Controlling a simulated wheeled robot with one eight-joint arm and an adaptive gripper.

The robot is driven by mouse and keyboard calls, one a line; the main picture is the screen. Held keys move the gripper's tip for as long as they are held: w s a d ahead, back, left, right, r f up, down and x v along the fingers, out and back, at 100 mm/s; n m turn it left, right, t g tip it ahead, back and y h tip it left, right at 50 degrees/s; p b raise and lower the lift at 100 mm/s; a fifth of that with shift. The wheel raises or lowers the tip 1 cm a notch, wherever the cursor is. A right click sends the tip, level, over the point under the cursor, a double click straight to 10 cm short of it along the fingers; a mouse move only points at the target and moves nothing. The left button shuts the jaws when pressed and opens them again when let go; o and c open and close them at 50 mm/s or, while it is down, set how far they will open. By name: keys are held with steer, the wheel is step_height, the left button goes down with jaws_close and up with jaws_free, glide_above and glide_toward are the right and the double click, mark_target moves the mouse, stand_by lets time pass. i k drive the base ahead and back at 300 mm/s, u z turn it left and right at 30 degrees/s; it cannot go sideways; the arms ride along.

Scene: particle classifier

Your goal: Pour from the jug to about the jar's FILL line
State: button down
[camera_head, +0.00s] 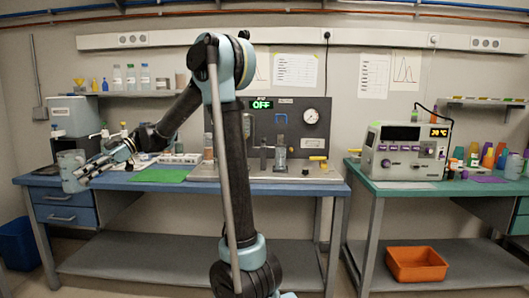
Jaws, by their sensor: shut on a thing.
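A greyish, see-through vessel (71,171), which looks like the jug, is at the left, in front of the left bench's corner. My gripper (84,172) is shut on its right side and holds it about upright, near the height of the bench top. What is inside it is too small to tell. A clear cylinder (280,158), possibly the jar, stands upright on the grey panel unit at the middle of the bench, well to the right of my gripper. No FILL line can be read.
The blue bench (248,188) bears a green mat (160,175) and a panel unit with a green "OFF" display (262,105) and a gauge (311,116). My arm hides part of the unit. A second bench at right bears an instrument (405,150). An orange bin (416,264) sits below.

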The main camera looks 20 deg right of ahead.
mark_target(280, 151)
steer(key=u, duration=1.5)
steer(key=i, duration=0.1)
steer(key=z, duration=2.55)
